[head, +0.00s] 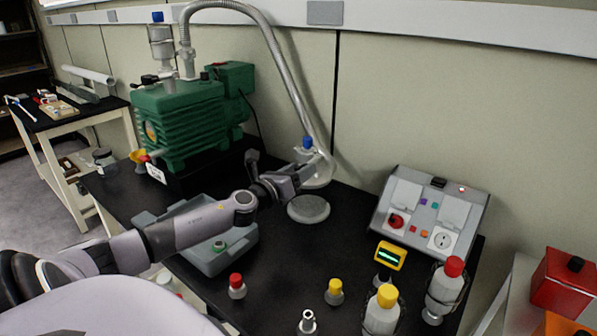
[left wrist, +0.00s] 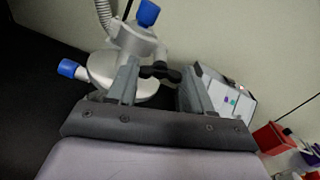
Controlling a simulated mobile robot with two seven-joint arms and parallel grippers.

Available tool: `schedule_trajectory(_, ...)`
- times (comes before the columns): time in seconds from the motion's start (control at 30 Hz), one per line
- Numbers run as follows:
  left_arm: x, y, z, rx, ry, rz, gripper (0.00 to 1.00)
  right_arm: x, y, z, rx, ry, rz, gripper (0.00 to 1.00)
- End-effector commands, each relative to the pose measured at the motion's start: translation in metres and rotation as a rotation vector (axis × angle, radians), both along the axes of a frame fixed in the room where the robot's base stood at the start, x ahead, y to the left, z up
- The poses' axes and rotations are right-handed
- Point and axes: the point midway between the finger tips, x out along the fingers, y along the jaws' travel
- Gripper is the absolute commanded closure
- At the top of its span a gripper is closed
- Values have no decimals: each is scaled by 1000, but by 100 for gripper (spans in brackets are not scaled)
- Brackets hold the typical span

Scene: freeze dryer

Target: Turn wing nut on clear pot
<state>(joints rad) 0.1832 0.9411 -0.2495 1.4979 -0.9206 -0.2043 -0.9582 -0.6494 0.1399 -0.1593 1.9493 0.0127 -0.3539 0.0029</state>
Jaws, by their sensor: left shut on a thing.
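My left gripper (head: 306,169) reaches to the clear pot (head: 322,181) at the end of the grey hose, near the back wall. In the left wrist view the pot (left wrist: 112,72) shows as a pale round body with blue caps, just beyond my fingers. A dark wing nut (left wrist: 160,72) lies between the two fingers of the left gripper (left wrist: 157,80), which is shut on it. In the head view the wing nut is hidden by the gripper. My right gripper is not in view.
A grey round disc (head: 308,208) lies on the black table below the pot. A green pump (head: 180,120) stands at the left, and a socket panel (head: 430,215) at the right. Several capped bottles stand in front. A grey tray (head: 205,260) is under my left arm.

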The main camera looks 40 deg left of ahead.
Motion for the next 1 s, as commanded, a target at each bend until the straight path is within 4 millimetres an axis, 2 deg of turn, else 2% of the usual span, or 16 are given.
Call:
schedule_trajectory(0.53,0,-1,-2,23,5,-2,80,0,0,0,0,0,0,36)
schedule_trajectory(0.57,0,-1,-2,22,5,-2,40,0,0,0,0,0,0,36)
schedule_trajectory(0.6,0,-1,-2,22,5,-2,27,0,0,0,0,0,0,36)
schedule_trajectory(0.63,0,-1,-1,22,5,-2,23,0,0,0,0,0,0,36)
schedule_trajectory(1.0,-3,0,-1,22,3,0,23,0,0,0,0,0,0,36)
